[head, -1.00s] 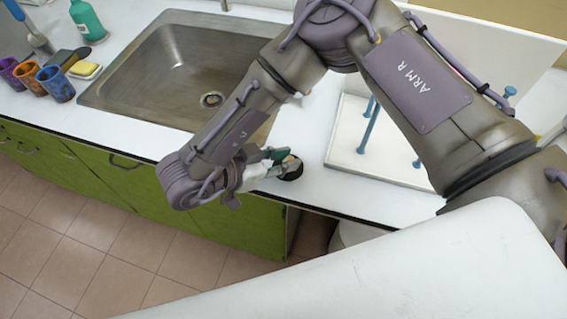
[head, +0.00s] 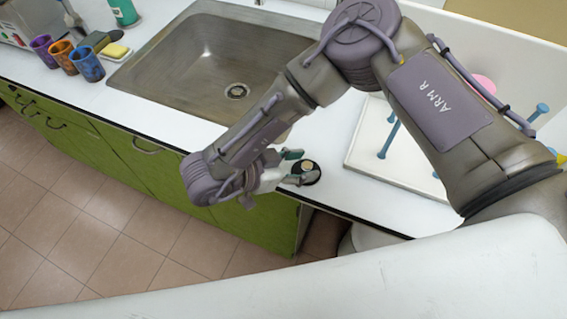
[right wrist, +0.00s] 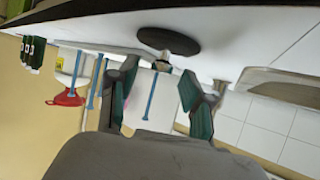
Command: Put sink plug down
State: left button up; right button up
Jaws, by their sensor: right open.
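The sink plug (head: 311,178) is a black disc with a pale knob. It lies flat on the white counter near the front edge, right of the sink. My right gripper (head: 296,167) is open, with its fingers just left of the plug's knob and parted. In the right wrist view, which is upside down, the plug (right wrist: 170,41) sits on the counter with its knob pointing toward the gap between the open fingers (right wrist: 160,76). Nothing is held between them. My left gripper is not in view.
The metal sink (head: 190,75) with its drain (head: 236,91) lies to the left. A white tray with blue pegs (head: 388,138) stands right of the plug. Several coloured cups (head: 86,64), a yellow sponge (head: 116,51) and a green bottle (head: 124,12) are at far left.

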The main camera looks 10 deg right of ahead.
jog(key=b+v, duration=0.2)
jog(key=v, duration=0.9)
jog(key=shift+a, duration=0.2)
